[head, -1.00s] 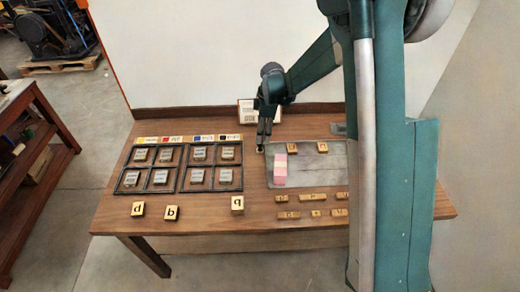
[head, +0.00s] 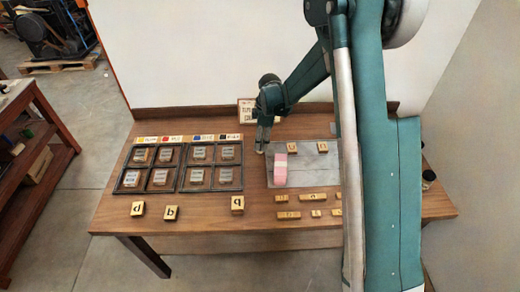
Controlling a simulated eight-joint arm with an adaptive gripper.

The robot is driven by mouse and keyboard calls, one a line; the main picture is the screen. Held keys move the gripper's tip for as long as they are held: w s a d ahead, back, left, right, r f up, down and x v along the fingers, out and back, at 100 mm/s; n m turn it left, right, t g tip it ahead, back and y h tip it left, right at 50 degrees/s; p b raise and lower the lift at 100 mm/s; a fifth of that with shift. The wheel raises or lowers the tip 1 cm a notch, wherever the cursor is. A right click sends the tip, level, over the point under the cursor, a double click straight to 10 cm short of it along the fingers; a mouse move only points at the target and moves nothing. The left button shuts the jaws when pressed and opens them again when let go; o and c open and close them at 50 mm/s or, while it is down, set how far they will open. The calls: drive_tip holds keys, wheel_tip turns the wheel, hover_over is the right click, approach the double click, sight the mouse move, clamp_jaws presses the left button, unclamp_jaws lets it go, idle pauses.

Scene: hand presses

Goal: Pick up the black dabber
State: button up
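A small dark object (head: 428,176) shows at the right end of the table, partly hidden behind my arm. It may be the black dabber, but it is too small and covered to be sure. My gripper (head: 261,147) points down at the back middle of the table, beside the left edge of the grey plate, far to the left of the dark object. The fingers are small and dark here, and I cannot tell whether they are open or shut. No held object can be made out.
A grey plate (head: 325,178) carries a pink block (head: 280,170) and letter blocks. Two black-framed trays (head: 180,171) hold several blocks at left, behind loose letter blocks (head: 171,213). A small sign (head: 246,113) stands at the back. Bare wood lies along the front left.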

drive_tip(key=shift+a+f, duration=0.1)
drive_tip(key=shift+f, duration=0.7)
drive_tip(key=c, duration=1)
